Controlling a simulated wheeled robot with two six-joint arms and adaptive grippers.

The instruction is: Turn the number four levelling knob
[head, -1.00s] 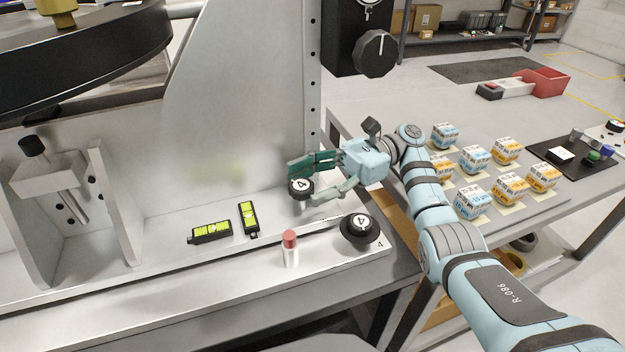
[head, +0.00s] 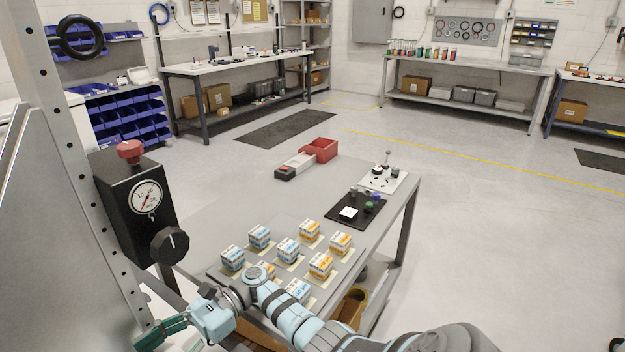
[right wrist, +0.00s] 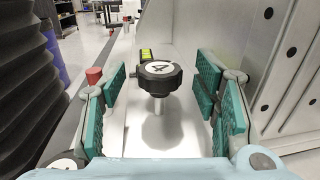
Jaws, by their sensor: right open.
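The number four levelling knob (right wrist: 160,73) is a black lobed knob with a white disc marked 4, on a thin light stem above the pale fixture ledge (right wrist: 120,125). In the right wrist view it stands between the two teal finger pads of my right gripper (right wrist: 160,90), which is open, with a gap on both sides. In the head view only part of my right gripper (head: 165,332) shows at the bottom left, and the knob is out of frame. My left gripper is not in view.
A red-topped cylinder (right wrist: 94,76) and a yellow-green level (right wrist: 147,55) are near the knob. A fixture wall (right wrist: 225,40) rises right of it. In the head view, a black gauge box (head: 135,205) stands left; small boxes (head: 288,250) sit on the side table.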

